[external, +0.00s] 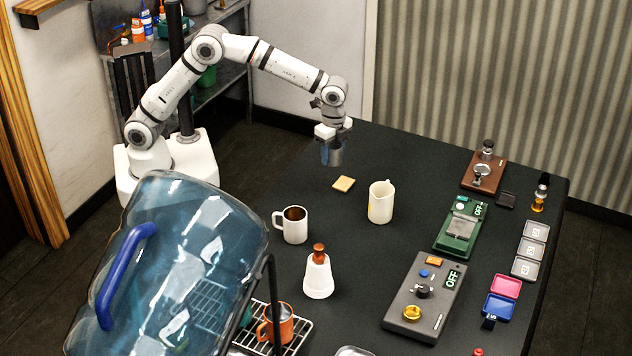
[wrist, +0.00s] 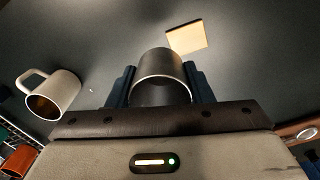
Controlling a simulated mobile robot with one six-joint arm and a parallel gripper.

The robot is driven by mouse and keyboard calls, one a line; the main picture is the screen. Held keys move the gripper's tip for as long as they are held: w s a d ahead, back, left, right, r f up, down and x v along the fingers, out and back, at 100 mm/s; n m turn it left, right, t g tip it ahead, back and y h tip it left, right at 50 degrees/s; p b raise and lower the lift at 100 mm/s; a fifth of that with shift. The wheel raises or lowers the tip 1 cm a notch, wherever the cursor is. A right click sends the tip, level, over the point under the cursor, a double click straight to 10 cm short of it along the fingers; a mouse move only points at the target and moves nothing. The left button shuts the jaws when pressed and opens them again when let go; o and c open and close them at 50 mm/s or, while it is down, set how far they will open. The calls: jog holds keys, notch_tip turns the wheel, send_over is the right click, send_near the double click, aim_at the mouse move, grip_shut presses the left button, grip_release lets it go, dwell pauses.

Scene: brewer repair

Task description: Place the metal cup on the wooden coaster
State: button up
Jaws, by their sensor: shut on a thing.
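The metal cup (wrist: 161,72) is between the two dark fingers of my gripper (wrist: 160,88) in the wrist view, with its open mouth toward the camera. In the external view my gripper (external: 331,140) holds the metal cup (external: 331,155) above the table's far left part. The wooden coaster (external: 344,184) is a small tan square lying flat and bare on the dark table. The cup is above and slightly left of it in the external view. In the wrist view the coaster (wrist: 187,37) lies beyond the cup, a little to the right.
A white mug (external: 293,225) and a cream pitcher (external: 381,203) stand near the coaster. A white bottle with a brown stopper (external: 318,275) stands nearer. A grey device (external: 424,298) and a green scale (external: 460,230) are to the right. A large blue transparent cover (external: 170,280) fills the lower left.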

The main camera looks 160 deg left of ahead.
aim_at(343, 183)
jog(key=a+f, duration=0.1)
jog(key=f, duration=0.2)
jog(key=s+a+f+p, duration=0.1)
jog(key=a+f, duration=0.1)
jog(key=f, duration=0.1)
jog(key=a+f+p, duration=0.1)
jog(key=f, duration=0.3)
jog(key=shift+s+a, duration=0.2)
jog(key=shift+s, duration=0.1)
jog(key=shift+f, duration=0.1)
jog(key=shift+f, duration=0.15)
jog(key=o, duration=1)
notch_tip(343, 183, up, 12)
jog(key=b, duration=0.1)
jog(key=shift+r+b, duration=0.2)
jog(key=shift+b, duration=0.15)
